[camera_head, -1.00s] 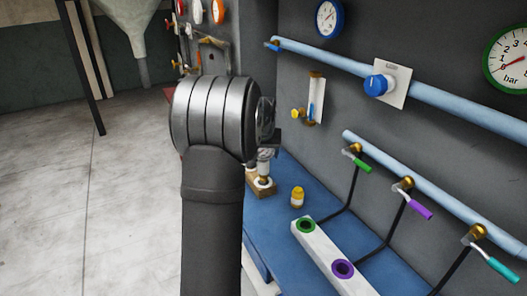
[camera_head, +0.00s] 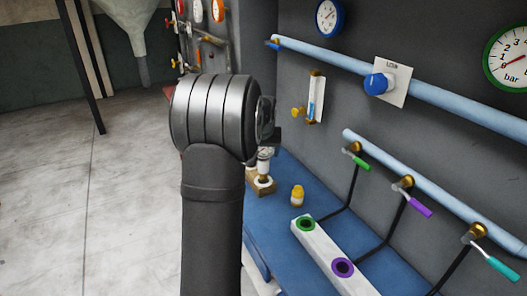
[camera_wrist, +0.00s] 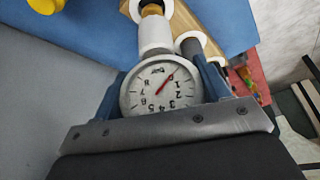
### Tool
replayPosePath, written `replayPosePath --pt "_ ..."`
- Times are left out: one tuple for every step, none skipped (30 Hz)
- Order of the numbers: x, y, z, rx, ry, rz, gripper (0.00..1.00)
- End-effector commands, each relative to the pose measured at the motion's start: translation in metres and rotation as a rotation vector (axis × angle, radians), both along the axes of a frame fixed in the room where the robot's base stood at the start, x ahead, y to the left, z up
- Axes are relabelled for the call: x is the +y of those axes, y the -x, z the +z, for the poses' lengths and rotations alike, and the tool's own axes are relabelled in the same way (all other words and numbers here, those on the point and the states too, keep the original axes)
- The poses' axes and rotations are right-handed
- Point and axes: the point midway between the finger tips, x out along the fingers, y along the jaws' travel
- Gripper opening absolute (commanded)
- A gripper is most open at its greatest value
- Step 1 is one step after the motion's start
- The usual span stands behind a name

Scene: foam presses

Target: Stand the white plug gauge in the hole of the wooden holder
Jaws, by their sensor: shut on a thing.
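The plug gauge shows in the wrist view as a round white dial (camera_wrist: 150,98) with a red needle and a white body (camera_wrist: 155,36) beyond it. My gripper (camera_wrist: 163,84) is shut on it, one blue finger on each side of the dial. A brass-coloured part shows past the white body, in line with a white ring on the wooden holder (camera_wrist: 205,18). In the head view the gauge (camera_head: 265,153) is upright over the holder (camera_head: 265,192), partly hidden by my arm. I cannot tell whether its tip is inside the hole.
A yellow-capped bottle (camera_head: 297,196) stands right of the holder on the blue bench (camera_head: 285,178). A white block (camera_head: 322,246) with green and purple rings lies nearer. Pipes and coloured levers (camera_head: 419,210) line the wall. A grey post stands beside the gauge in the wrist view (camera_wrist: 193,45).

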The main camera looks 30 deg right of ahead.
Motion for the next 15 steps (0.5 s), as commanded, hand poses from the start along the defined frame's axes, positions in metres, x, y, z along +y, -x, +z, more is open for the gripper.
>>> replayPosePath --pt "-0.0002 -0.0002 0.0008 -0.002 0.001 0.0 0.18" --pt "-0.0002 -0.0002 0.0008 -0.002 0.001 0.0 0.18" --pt "-0.0002 -0.0002 0.0008 -0.002 0.001 0.0 0.18" --pt "-0.0002 -0.0002 0.0008 -0.002 0.001 0.0 0.18" --pt "-0.0002 -0.0003 0.0008 -0.002 0.001 0.0 0.18" --pt "-0.0001 -0.0002 0.0007 -0.002 0.001 0.0 0.18" --pt "-0.0002 -0.0003 0.0005 -0.002 0.001 0.0 0.18" --pt "-0.0001 -0.0002 0.0002 -0.002 0.001 0.0 0.18" --pt "-0.0001 -0.0002 -0.0004 -0.001 0.0 0.0 0.18" --pt "-0.0001 -0.0002 -0.0009 -0.001 0.0 0.0 0.18" --pt "-0.0001 -0.0002 -0.0014 -0.001 0.0 0.0 0.18" --pt "-0.0002 -0.0003 -0.0024 -0.001 0.0 0.0 0.18" --pt "-0.0002 -0.0004 -0.0031 -0.001 0.0 0.0 0.18" --pt "-0.0003 -0.0003 -0.0038 -0.002 0.001 0.0 0.18" --pt "-0.0003 -0.0004 -0.0049 -0.002 0.001 0.0 0.18"
